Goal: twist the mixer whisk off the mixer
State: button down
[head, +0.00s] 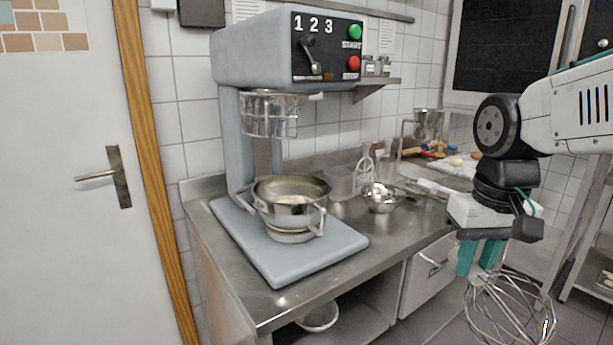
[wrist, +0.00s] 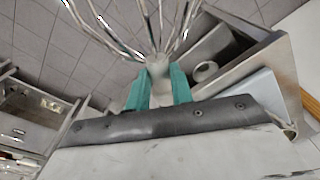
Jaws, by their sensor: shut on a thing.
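My gripper (head: 480,258) has teal fingers and is shut on the mixer whisk (head: 510,308) by its top hub. The wire whisk hangs below the fingers, in front of and to the right of the counter, clear of the mixer. In the wrist view the whisk's hub (wrist: 158,68) sits between the fingers (wrist: 157,88), with its wires running out of the top of the picture. The grey-blue mixer (head: 252,62) stands on the counter at the left. No whisk shows under its head. A steel bowl (head: 290,212) stands below the head, beneath the wire guard (head: 268,114).
The steel counter (head: 400,232) holds a small steel bowl (head: 380,200), jars and a board with food at the back right. Drawers (head: 430,272) are below. A white bowl (head: 320,317) lies on the lower shelf. A rack stands at far right. The door (head: 80,200) is at left.

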jog(key=w+f, duration=2.4)
jog(key=f, duration=0.3)
jog(key=shift+w+d+f, duration=0.2)
jog(key=shift+w, duration=0.05)
jog(key=shift+f, duration=1.5)
